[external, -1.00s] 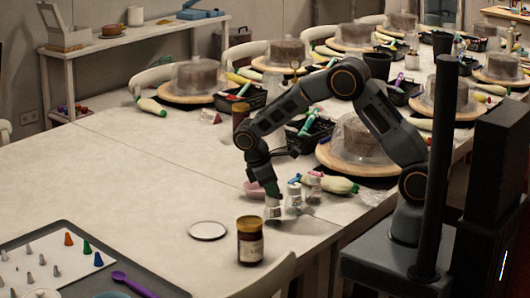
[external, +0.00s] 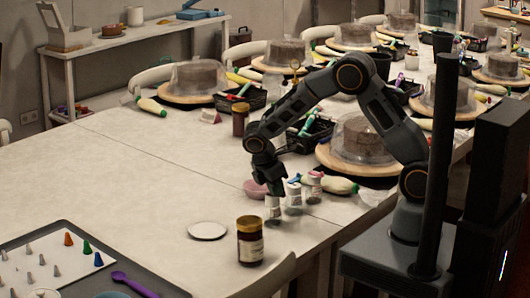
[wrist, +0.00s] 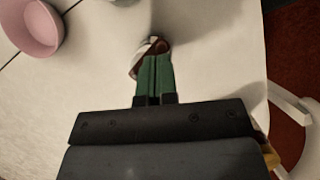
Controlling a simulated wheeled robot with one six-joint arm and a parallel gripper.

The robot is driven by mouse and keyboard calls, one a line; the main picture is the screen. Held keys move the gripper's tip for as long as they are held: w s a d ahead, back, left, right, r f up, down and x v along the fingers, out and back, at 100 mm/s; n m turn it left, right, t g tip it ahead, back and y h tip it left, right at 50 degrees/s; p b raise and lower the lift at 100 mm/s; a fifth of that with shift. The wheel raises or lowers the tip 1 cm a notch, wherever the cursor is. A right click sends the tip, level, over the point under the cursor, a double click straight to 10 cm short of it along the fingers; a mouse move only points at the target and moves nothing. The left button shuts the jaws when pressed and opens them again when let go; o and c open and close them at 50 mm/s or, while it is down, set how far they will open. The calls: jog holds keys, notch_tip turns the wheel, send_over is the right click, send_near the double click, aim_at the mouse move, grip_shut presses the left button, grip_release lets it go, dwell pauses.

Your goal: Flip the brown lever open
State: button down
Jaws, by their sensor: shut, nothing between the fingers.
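In the wrist view, a brown part (wrist: 164,46), which looks like the lever, shows on top of the white bottle (wrist: 136,63), just beyond my fingertips. My gripper (external: 274,190) points down right over this bottle. Its green fingers also show in the wrist view (wrist: 154,58), pressed together with nothing between them. They cover part of the bottle top. I cannot tell whether they touch the lever or how far it is open.
A dark jar (external: 250,242) and a white disc (external: 207,231) are in front.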

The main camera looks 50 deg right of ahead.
jog(key=n, duration=0.2)
jog(key=d+n+t, duration=0.1)
jog(key=shift+n+p, duration=0.4)
jog(key=n, duration=0.1)
jog(key=n+t+p, duration=0.1)
jog(key=shift+w+d+r+n, duration=0.1)
jog(key=shift+w+d+n, duration=0.05)
jog(key=shift+d+n, duration=0.25)
jog(key=n, duration=0.1)
jog(key=n+t+p, duration=0.1)
jog(key=d+n+p, duration=0.1)
jog(key=n, duration=0.1)
jog(key=shift+w+t+y, duration=0.35)
jog(key=shift+t+y, duration=0.05)
jog(key=shift+w+n, duration=0.1)
jog(key=shift+n, duration=0.2)
jog(key=shift+w+a, duration=0.1)
jog(key=shift+a, duration=0.05)
jog(key=shift+w+a, duration=0.35)
jog(key=shift+a, duration=0.2)
